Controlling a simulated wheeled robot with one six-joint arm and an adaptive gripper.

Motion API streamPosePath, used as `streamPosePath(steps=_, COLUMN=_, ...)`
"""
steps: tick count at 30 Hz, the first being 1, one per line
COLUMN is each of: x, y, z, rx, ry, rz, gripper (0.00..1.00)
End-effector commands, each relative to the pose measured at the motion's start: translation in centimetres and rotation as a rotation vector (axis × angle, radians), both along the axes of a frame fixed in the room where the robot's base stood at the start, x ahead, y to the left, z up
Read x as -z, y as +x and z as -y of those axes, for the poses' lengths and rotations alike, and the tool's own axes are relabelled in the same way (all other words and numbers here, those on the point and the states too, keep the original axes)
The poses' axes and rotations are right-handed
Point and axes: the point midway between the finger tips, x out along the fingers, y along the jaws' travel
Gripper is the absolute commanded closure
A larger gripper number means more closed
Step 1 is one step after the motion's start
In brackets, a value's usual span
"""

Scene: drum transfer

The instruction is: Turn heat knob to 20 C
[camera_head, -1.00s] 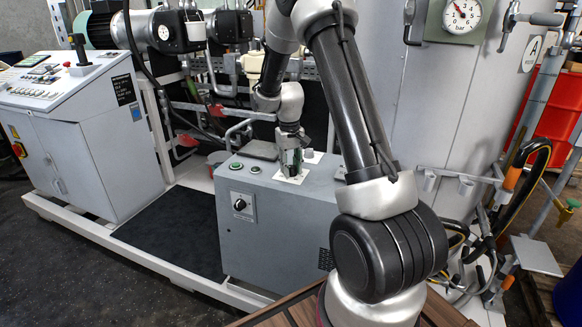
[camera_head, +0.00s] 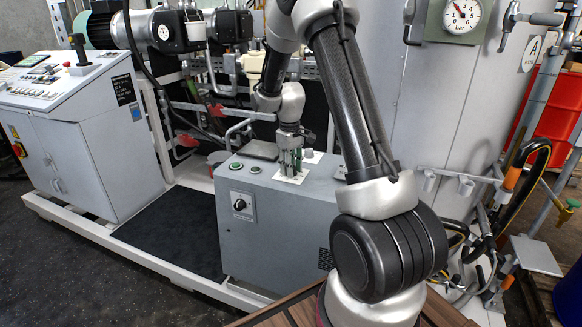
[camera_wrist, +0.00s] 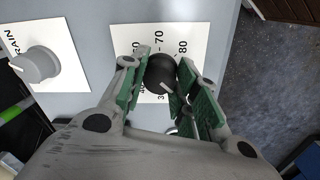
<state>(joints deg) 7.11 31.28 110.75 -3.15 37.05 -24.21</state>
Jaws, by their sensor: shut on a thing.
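My gripper (camera_head: 290,168) points straight down on top of the grey cabinet (camera_head: 270,205). In the wrist view its green-padded fingers (camera_wrist: 162,80) are shut on a round black knob (camera_wrist: 160,70), the heat knob. The knob sits on a white dial plate (camera_wrist: 185,38) with printed numbers; 70 and 80 read clearly, and 30 and 40 are partly covered by the fingers. A pale pointer mark on the knob shows at its lower right side. The knob itself is hidden by the gripper in the head view.
A grey knob (camera_wrist: 38,65) on a white plate marked "RAIN", its first letter cut off, stands beside the heat dial. A large grey tank (camera_head: 440,110) stands to the right.

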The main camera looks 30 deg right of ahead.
Motion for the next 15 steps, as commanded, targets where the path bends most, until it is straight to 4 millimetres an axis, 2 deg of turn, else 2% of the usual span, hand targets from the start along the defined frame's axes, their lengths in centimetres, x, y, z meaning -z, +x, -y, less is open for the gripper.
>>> streamPosePath(steps=7, x=-0.07, y=0.08, z=0.01, rx=-0.002, ry=-0.001, rz=0.002, gripper=0.94)
streamPosePath(steps=8, x=-0.07, y=0.08, z=0.01, rx=-0.001, ry=-0.001, rz=0.003, gripper=0.65)
streamPosePath(steps=9, x=-0.06, y=0.08, z=0.01, rx=-0.001, ry=-0.002, rz=0.002, gripper=0.58)
streamPosePath(steps=11, x=-0.05, y=0.07, z=0.01, rx=-0.001, ry=-0.001, rz=0.001, gripper=0.48)
streamPosePath(steps=15, x=-0.03, y=0.03, z=0.01, rx=0.000, ry=-0.001, rz=0.001, gripper=0.48)
